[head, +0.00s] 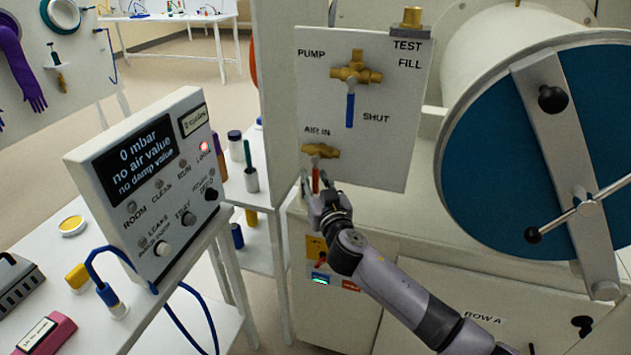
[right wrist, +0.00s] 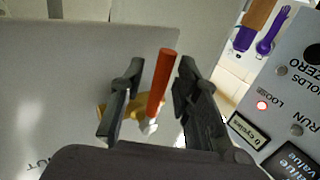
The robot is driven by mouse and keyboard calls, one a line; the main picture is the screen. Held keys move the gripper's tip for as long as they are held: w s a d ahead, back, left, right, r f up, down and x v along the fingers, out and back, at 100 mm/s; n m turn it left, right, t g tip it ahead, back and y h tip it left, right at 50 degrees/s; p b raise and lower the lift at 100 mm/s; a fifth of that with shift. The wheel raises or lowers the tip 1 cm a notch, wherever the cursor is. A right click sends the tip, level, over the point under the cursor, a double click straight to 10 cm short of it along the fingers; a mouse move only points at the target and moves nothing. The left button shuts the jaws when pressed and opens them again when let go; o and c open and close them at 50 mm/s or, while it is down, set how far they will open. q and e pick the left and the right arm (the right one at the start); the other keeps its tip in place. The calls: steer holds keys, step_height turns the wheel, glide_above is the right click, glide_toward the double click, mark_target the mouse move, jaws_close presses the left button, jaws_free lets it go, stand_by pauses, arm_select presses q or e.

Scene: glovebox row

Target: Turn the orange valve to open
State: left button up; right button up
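The orange valve handle (head: 316,180) hangs straight down from a brass valve body (head: 321,151) under the label AIR IN on a white panel. My right gripper (head: 320,186) is at the handle, its fingers pointing up toward the panel. In the right wrist view the orange handle (right wrist: 161,82) stands between the two open fingers of my right gripper (right wrist: 156,88), with a gap on each side, closer to the right finger. Part of the brass body (right wrist: 118,107) shows behind the left finger. My left gripper is not in view.
A blue-handled valve (head: 350,108) sits above on the same panel (head: 385,150). A large blue round door (head: 500,150) with a metal bar is to the right. A control box (head: 150,185) with a display reading 0 mbar stands left, with free space between it and my arm.

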jaws_close()
stand_by(0.6)
